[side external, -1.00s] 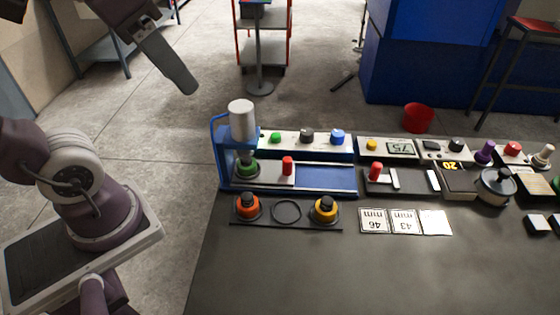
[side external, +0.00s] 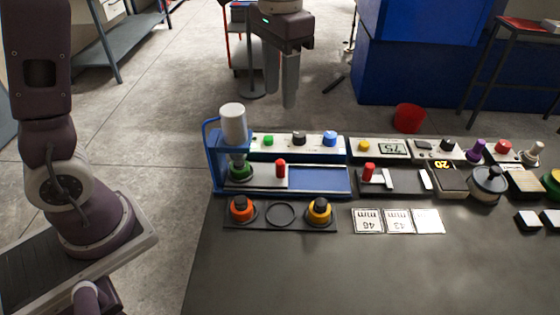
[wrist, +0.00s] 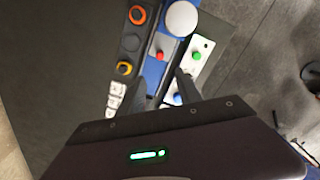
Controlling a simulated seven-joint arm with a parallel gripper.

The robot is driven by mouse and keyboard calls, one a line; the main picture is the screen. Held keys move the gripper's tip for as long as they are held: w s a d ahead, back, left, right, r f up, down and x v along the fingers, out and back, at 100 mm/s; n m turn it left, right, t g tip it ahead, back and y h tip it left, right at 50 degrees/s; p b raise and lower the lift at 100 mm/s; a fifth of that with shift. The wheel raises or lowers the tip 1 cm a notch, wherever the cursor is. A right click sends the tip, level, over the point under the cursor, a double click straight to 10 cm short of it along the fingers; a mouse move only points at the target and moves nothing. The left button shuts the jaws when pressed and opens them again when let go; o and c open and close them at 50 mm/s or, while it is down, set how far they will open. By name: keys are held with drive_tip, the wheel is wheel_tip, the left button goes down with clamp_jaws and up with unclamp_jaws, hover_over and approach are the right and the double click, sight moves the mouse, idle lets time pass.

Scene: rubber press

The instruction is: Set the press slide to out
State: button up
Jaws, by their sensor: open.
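The press has a blue frame (side external: 213,155) and a white cylinder (side external: 234,124) above a green-and-black piece (side external: 240,173). The press slide is a light plate (side external: 262,181) with an upright red knob (side external: 281,168). It lies at the left, under the cylinder, and the blue bed (side external: 322,180) to its right is bare. In the wrist view the red knob (wrist: 159,55) shows between the finger lines, just beyond the tips. My gripper (side external: 281,98) is open and empty, pointing down, well above the bench and apart from the knob.
A button panel (side external: 283,143) stands right behind the slide. A rack (side external: 280,217) with an orange-and-black piece (side external: 241,210) and a yellow-and-black piece (side external: 319,212) lies in front. Another unit with a red knob (side external: 369,173) is to the right.

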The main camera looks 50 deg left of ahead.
sight(280, 161)
wheel_tip(280, 161, down, 18)
drive_tip(key=shift+f, duration=0.25)
clamp_jaws()
idle(1.2)
